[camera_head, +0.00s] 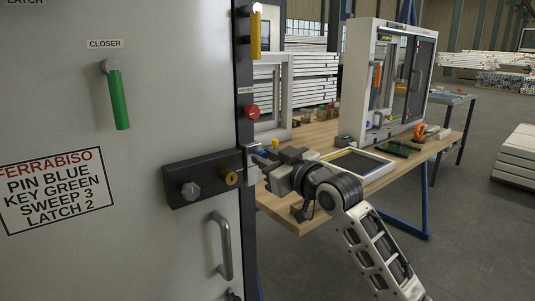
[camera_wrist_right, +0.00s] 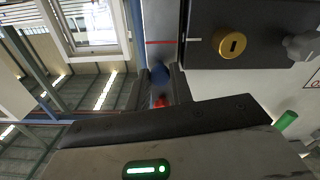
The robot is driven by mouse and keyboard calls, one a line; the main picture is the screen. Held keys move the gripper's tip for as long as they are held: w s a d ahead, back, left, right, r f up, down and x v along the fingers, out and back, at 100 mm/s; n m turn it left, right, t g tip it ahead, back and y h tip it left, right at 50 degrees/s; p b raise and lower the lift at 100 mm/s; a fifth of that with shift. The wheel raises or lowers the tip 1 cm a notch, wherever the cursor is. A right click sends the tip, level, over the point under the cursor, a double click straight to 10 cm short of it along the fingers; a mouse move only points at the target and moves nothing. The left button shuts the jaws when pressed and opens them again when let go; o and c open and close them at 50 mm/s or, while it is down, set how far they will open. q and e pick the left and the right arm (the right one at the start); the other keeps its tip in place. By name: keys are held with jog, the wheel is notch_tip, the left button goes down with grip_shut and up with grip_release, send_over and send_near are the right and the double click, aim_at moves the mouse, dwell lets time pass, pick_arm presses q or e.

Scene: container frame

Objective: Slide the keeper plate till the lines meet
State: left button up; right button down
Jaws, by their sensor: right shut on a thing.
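The keeper plate (camera_wrist_right: 162,28) is a pale metal strip beside the black lock case (camera_wrist_right: 225,35) in the wrist view. A red line crosses the plate, and a short white line (camera_wrist_right: 203,38) is on the case near it. They look close to level, but I cannot tell whether they meet. In the head view the plate (camera_head: 251,160) is partly hidden by my right gripper (camera_head: 262,168), at the door edge. In the wrist view my right gripper (camera_wrist_right: 161,88) has its fingers around a blue part at the plate's end. My left gripper is out of view.
The grey door (camera_head: 150,240) carries a green handle (camera_head: 118,98), a metal pull (camera_head: 222,245) and a brass key cylinder (camera_head: 231,177). A wooden bench (camera_head: 285,208) with a window frame (camera_head: 365,80) stands behind my right arm. Open floor lies right.

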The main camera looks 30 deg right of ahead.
jog(key=shift+f, duration=0.1)
jog(key=c, duration=1.2)
grip_release()
jog(key=shift+c, duration=0.2)
jog(key=s+d+b, duration=0.1)
jog(key=s, duration=1.5)
jog(key=shift+w+d, duration=0.1)
